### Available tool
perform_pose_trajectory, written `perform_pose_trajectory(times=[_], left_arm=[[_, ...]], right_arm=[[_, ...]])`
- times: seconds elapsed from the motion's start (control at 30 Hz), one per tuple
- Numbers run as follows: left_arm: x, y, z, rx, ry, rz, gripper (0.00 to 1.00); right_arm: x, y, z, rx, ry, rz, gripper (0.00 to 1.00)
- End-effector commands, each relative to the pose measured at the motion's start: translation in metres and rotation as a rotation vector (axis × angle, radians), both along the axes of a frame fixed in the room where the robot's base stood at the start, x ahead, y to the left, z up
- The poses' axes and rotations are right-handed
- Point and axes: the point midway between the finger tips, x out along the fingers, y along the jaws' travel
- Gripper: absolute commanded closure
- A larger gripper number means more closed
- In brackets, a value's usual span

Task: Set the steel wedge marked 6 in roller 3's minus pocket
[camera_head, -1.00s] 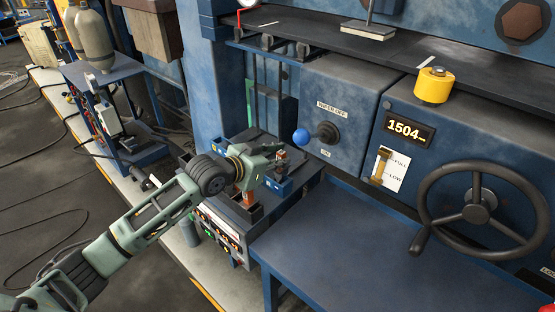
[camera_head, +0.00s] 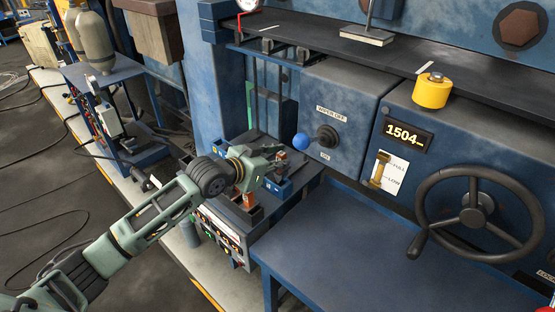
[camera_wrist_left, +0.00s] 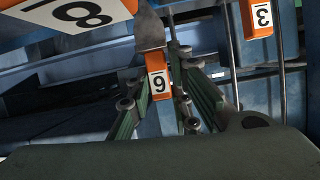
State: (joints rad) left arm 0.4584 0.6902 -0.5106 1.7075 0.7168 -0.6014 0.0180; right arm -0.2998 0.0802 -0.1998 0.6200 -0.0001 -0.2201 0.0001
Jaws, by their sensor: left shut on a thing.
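My left gripper (camera_head: 281,160) is over the dark block stand beside the blue machine. In the left wrist view its green, jointed fingers (camera_wrist_left: 160,105) are shut around a wedge (camera_wrist_left: 158,88) with an orange end and a white label marked 6. A grey steel part (camera_wrist_left: 148,30) shows just above the orange end, toward the big orange 8 plate. In the head view the wedge is too small and covered to make out clearly. I cannot tell which roller or pocket is nearby.
A blue-knobbed lever (camera_head: 301,141) and machine front stand right of the gripper. The blue table (camera_head: 360,245) in front is clear.

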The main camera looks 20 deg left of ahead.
Motion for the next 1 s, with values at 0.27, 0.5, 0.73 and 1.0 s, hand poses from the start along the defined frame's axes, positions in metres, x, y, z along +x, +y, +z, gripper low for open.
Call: perform_pose_trajectory(times=[0.27,0.5,0.73,1.0], left_arm=[[0.0004,-0.0003,0.0013,-0.002,-0.004,0.000,1.00],[0.0004,-0.0003,0.0022,-0.002,-0.004,0.000,1.00],[0.0005,-0.0005,0.0016,-0.002,-0.004,0.000,1.00],[0.0005,-0.0004,0.0015,-0.002,-0.004,0.000,1.00]], right_arm=[[0.0000,-0.0002,-0.0002,0.000,0.000,0.000,0.64],[0.0000,-0.0002,0.0020,0.000,0.000,0.000,0.64],[-0.0001,-0.0001,0.0045,0.000,0.000,0.000,0.64],[0.0000,-0.0001,0.0042,0.000,0.000,0.000,0.64]])
